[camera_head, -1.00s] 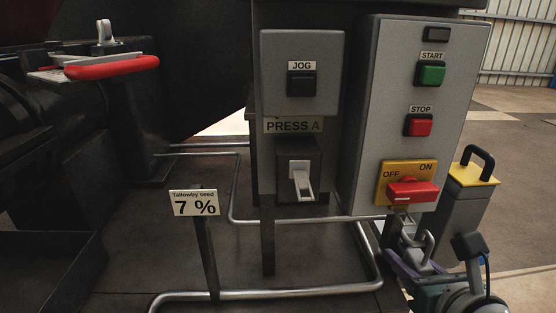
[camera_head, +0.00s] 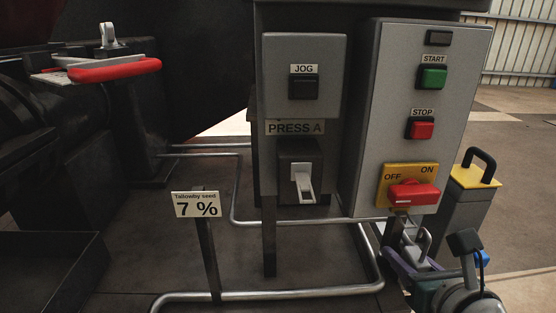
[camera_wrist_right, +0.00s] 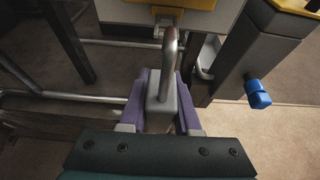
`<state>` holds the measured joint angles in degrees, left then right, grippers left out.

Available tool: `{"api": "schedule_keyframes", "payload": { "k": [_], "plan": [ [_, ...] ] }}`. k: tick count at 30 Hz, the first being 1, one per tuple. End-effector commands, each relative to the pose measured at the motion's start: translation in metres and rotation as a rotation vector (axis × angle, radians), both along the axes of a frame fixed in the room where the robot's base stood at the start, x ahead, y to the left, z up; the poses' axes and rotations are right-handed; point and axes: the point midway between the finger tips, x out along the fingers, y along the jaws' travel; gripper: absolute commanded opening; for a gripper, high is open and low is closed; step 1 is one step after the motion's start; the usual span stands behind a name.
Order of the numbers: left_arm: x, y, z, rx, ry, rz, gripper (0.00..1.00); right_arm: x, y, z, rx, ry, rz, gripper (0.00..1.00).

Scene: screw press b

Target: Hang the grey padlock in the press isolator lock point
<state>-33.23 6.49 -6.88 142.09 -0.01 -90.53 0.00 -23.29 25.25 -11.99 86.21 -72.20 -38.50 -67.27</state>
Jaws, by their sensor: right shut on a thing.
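The grey padlock (camera_wrist_right: 160,102) is held upright between the purple fingers of my right gripper (camera_wrist_right: 162,112), which is shut on it. Its shackle points up towards the press panel in the wrist view. In the head view the padlock (camera_head: 424,242) and my right gripper (camera_head: 413,266) are at the lower right, just below the isolator. The isolator has a yellow plate (camera_head: 389,173) and a red handle (camera_head: 414,194). A small metal lock point (camera_wrist_right: 167,17) shows below the yellow plate in the wrist view. The shackle appears near it; contact is unclear. My left gripper is out of view.
A dark post with a yellow top (camera_head: 474,177) and black handle stands right of the panel. A blue piece (camera_wrist_right: 258,95) sticks out from it. A bent metal rail (camera_head: 300,293) runs below. A "7 %" sign (camera_head: 196,204) stands at left.

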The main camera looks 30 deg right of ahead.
Motion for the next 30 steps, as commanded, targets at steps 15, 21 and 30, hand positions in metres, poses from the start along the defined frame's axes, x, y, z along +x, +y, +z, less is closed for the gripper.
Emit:
{"api": "schedule_keyframes", "payload": {
  "k": [15,21,30],
  "plan": [
    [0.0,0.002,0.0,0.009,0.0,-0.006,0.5,0.016,-0.01,0.0,0.0,-0.001,0.0,0.0],
    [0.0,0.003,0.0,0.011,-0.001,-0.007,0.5,0.017,-0.011,0.0,0.0,-0.001,-0.001,0.0],
    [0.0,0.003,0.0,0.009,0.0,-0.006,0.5,0.017,-0.011,0.001,-0.001,-0.001,0.0,0.0]
  ]
}}
